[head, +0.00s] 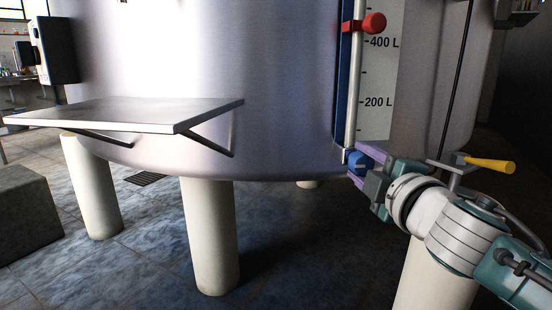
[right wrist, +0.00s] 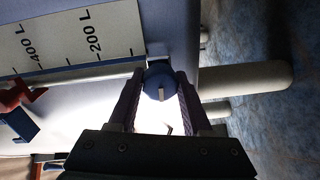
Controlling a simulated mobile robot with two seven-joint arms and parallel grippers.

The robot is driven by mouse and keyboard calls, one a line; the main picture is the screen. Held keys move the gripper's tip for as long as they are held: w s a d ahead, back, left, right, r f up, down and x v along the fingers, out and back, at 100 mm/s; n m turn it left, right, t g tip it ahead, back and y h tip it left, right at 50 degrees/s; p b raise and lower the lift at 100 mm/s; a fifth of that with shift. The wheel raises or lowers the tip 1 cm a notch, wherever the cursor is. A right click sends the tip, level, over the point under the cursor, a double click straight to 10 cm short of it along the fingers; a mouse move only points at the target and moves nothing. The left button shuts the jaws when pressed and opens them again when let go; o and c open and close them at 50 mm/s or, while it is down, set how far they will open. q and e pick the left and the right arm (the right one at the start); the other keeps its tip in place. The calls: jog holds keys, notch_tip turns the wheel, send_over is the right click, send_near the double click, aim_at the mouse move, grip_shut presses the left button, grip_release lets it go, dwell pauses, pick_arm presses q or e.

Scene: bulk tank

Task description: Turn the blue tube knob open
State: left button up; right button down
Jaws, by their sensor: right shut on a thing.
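The blue tube knob (head: 359,162) sits at the lower end of the level tube on the tank's front, below the 200 L mark. In the right wrist view the round knob (right wrist: 160,80) has a pale line on its face and lies between the two fingers. My right gripper (head: 357,165) reaches it from the lower right, with its purple fingers on either side of the knob. It is shut on the knob, and the fingers (right wrist: 159,84) hide the knob's sides. My left gripper is not in view.
A red knob (head: 374,23) sits higher on the tube beside the scale plate (head: 378,80). A yellow-handled lever (head: 489,165) is close to my right arm. A metal shelf (head: 140,112) juts out at left, above pale tank legs (head: 209,240).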

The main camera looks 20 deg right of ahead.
jog(key=shift+n, duration=0.3)
jog(key=shift+f, duration=0.1)
jog(key=shift+c, duration=1.8)
grip_release()
jog(key=shift+s+a, duration=0.15)
jog(key=shift+s, duration=0.35)
jog(key=p+v, duration=0.2)
jog(key=v, duration=0.7)
